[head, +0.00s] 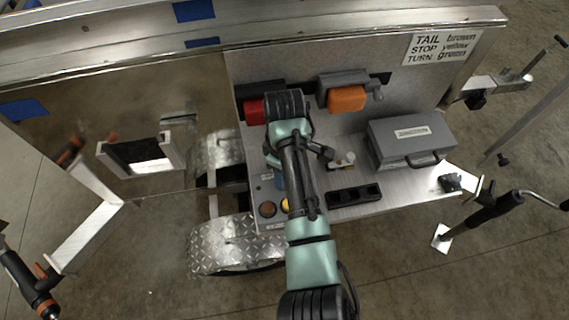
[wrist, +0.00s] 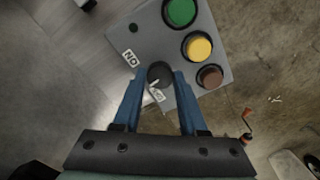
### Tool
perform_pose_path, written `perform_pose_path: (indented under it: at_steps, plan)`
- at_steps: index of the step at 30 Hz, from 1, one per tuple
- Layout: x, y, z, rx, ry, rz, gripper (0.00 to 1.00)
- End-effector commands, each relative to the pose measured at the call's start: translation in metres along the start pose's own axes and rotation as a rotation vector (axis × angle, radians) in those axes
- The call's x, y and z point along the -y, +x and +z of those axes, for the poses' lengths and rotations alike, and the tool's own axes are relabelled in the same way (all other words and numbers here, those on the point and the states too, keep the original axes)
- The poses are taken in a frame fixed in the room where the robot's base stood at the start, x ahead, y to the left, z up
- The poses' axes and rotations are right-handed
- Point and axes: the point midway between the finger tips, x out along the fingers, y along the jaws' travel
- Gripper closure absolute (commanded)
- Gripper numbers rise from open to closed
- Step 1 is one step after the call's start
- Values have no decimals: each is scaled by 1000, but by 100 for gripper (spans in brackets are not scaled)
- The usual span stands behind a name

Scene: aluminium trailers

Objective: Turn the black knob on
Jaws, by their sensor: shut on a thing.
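The black knob (wrist: 160,75) sits on a grey control panel (wrist: 218,50), with a white mark on it. Labels stand beside it on the panel; the one reading "NO" (wrist: 130,56) is clear, the other is partly covered. My gripper (wrist: 161,80) has its two blue fingers on either side of the knob, shut on it. In the head view my arm covers the knob and the gripper's fingers, and only part of the panel (head: 267,190) shows left of the arm.
Green (wrist: 181,12), yellow (wrist: 198,46) and brown (wrist: 210,77) buttons sit close by on the panel. A grey case (head: 408,135), a black socket block (head: 354,195) and an orange lamp (head: 346,98) are right of my arm. A diamond-plate fender (head: 225,245) is at left.

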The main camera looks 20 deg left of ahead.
Motion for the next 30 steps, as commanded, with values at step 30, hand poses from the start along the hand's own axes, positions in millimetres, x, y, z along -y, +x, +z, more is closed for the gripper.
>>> perform_pose_path:
  at_steps: [30]
  plan:
    - [1,-1,-1,0,854,-2,100]
